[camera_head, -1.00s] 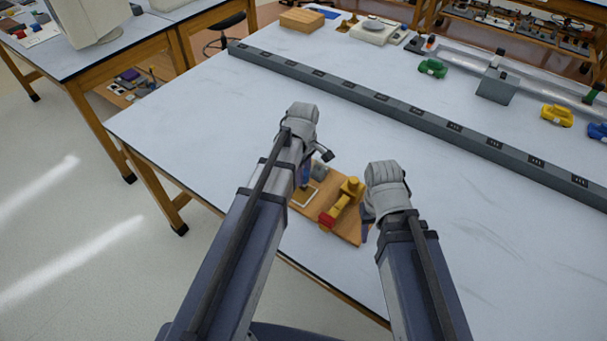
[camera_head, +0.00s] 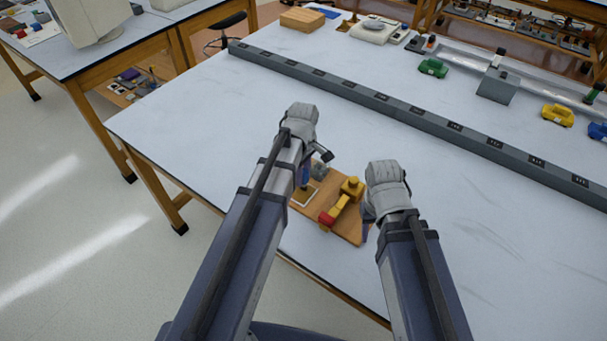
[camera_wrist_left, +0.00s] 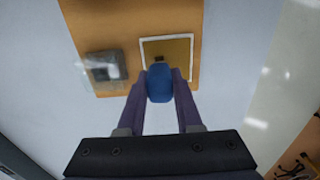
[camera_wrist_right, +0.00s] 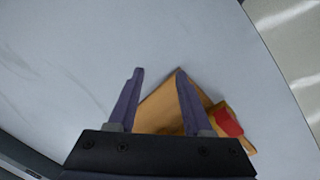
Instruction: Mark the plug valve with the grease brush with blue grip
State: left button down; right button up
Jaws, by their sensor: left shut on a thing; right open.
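A wooden board (camera_head: 349,229) lies near the table's front edge. On it stands a yellow fitting with a red end (camera_head: 343,201), which looks like the plug valve; its red end also shows in the right wrist view (camera_wrist_right: 229,121). My left gripper (camera_wrist_left: 160,76) is shut on the blue grip (camera_wrist_left: 159,88) of the grease brush, above a white-rimmed, yellowish square (camera_wrist_left: 170,48) on the board. The dark brush end shows just past the grip; whether it touches the square I cannot tell. My right gripper (camera_wrist_right: 159,72) is open and empty, beside the board's right side.
A grey block (camera_wrist_left: 104,69) sits on the board beside the square. A long grey socket rail (camera_head: 400,110) crosses the table behind. Beyond it are green (camera_head: 433,68), yellow (camera_head: 557,115) and blue toy cars (camera_head: 598,131). The table right of my right gripper is clear.

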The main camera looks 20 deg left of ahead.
pick_arm(q)
jog(key=shift+s, duration=0.1)
notch_tip(320, 180, up, 7)
jog(key=p, duration=0.7)
jog(key=shift+r, duration=0.1)
pick_arm(e)
notch_tip(320, 180, up, 7)
pick_arm(q)
jog(key=shift+f, duration=0.25)
pick_arm(e)
jog(key=shift+f, duration=0.15)
pick_arm(q)
jog(key=f+b, duration=0.1)
jog(key=b, duration=0.1)
jog(key=f+b, duration=0.1)
jog(key=f, duration=0.1)
jog(key=f+b, duration=0.2)
jog(key=shift+w+f+b, duration=0.15)
jog(key=shift+w+b, duration=0.1)
jog(key=shift+b, duration=0.05)
pick_arm(e)
notch_tip(320, 180, down, 5)
jog(key=shift+f, duration=0.15)
